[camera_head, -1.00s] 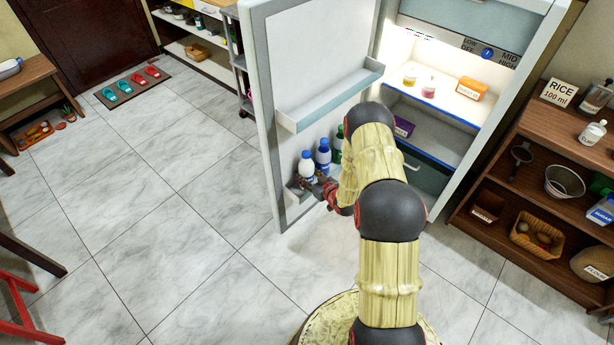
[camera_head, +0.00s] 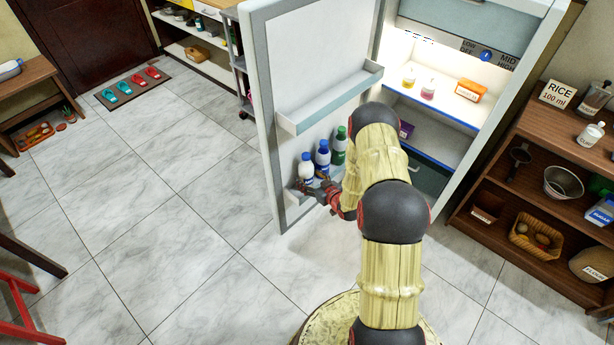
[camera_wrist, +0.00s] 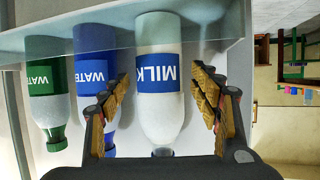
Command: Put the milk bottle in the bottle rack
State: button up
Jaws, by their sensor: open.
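The milk bottle (camera_head: 306,168) is white with a blue label and blue cap. It stands in the lower door rack (camera_head: 296,196) of the open fridge, at the left end of a row of bottles. In the wrist view the milk bottle (camera_wrist: 160,85) appears upside down, its label reading MILK. My gripper (camera_wrist: 163,100) is open, with one finger on each side of the milk bottle; I cannot tell whether either touches it. In the head view my gripper (camera_head: 318,188) is at the rack, close in front of the bottle.
A blue water bottle (camera_head: 322,156) and a green water bottle (camera_head: 339,146) stand beside the milk bottle. In the wrist view the left finger overlaps the blue bottle (camera_wrist: 92,65). The open fridge door (camera_head: 300,60) rises behind.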

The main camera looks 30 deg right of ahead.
jog(key=p+v, duration=0.2)
jog(key=v, duration=0.7)
jog(key=shift+s+r+p, duration=0.2)
jog(key=shift+s+p, duration=0.1)
jog(key=shift+s, duration=0.05)
